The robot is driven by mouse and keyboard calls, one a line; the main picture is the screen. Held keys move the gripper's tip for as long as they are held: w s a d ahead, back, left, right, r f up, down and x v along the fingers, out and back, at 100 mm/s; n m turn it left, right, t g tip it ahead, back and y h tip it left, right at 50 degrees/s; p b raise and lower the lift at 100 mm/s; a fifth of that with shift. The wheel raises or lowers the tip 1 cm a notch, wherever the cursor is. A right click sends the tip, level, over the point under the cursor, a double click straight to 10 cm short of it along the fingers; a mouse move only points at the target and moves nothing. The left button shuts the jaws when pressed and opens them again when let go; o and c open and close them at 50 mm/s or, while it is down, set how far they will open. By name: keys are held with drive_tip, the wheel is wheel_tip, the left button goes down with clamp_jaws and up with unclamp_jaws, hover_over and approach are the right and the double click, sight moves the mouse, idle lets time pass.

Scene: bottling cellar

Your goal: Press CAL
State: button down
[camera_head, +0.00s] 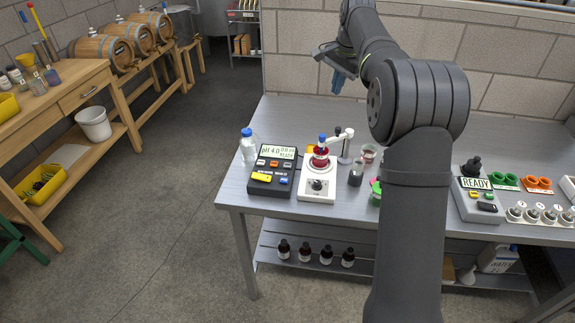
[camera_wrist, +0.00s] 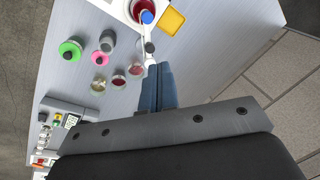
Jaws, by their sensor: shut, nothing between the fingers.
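A dark meter (camera_head: 257,186) stands at the left front of the steel bench. Its display (camera_head: 277,152) reads "pH 4.0" and "READY". Below the display are small coloured keys, with a wide yellow key (camera_head: 261,176) at the lower left; their labels are too small to read, so I cannot tell which is CAL. My gripper (camera_head: 337,83) is raised over the back of the bench, well apart from the meter, behind and to its right. In the wrist view its blue fingers (camera_wrist: 157,78) are together and empty. The meter is not seen in the wrist view.
A second device (camera_head: 480,208) reading "READY" is further right. Bench space behind the meter is mostly clear.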

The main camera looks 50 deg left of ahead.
drive_tip(key=s+a+f+n+t+h, duration=0.15)
drive_tip(key=s+f+n+t, duration=0.3)
drive_tip(key=f, duration=0.45)
drive_tip(key=n+t+y, duration=0.3)
drive_tip(key=n, duration=0.6)
hover_over(286, 167)
wheel_tip(286, 167, down, 6)
drive_tip(key=shift+f, duration=0.1)
drive_tip(key=shift+f, duration=4.3)
drive_tip(key=shift+f, duration=0.1)
drive_tip(key=shift+f, duration=0.35)
